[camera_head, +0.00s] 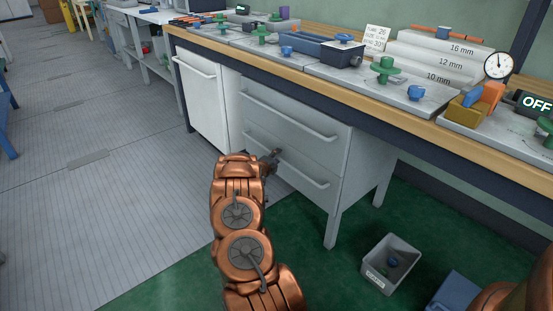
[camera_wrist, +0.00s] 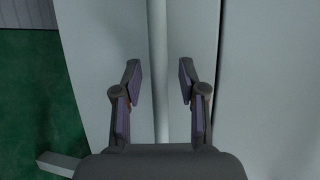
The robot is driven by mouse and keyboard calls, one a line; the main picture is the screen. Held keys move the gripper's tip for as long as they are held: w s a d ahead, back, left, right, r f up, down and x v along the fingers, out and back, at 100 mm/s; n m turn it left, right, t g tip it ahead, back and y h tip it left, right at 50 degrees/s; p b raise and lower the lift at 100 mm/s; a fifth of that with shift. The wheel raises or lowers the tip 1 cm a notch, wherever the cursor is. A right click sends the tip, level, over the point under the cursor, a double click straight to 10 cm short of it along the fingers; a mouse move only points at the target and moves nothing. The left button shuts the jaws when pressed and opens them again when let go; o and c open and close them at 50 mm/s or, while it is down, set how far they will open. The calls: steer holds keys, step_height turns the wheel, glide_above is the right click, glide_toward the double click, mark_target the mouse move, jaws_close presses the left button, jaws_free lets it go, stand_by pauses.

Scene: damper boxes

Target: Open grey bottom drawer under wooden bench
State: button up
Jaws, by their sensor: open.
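The grey bottom drawer (camera_head: 308,189) is the lower of two drawers in a cabinet under the wooden bench (camera_head: 290,62). It looks closed. Its bar handle (camera_head: 315,181) runs across the front. My gripper (camera_head: 274,157) is at the left part of this handle in the head view. In the wrist view the handle (camera_wrist: 160,50) runs upright between the two open fingers of my gripper (camera_wrist: 160,78), with a gap on each side. The pale drawer front (camera_wrist: 105,50) lies behind it. My gripper's body hides the lower end of the handle there.
The upper drawer (camera_head: 295,117) has its own bar handle, just above. A white cabinet door (camera_head: 200,98) stands to the left. A grey bin (camera_head: 372,272) sits on the green floor at the right. A bench leg (camera_head: 334,228) is near the drawer's right end.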

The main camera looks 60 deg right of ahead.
steer(key=shift+d, duration=0.1)
jaws_close()
stand_by(0.4)
steer(key=shift+f, duration=0.1)
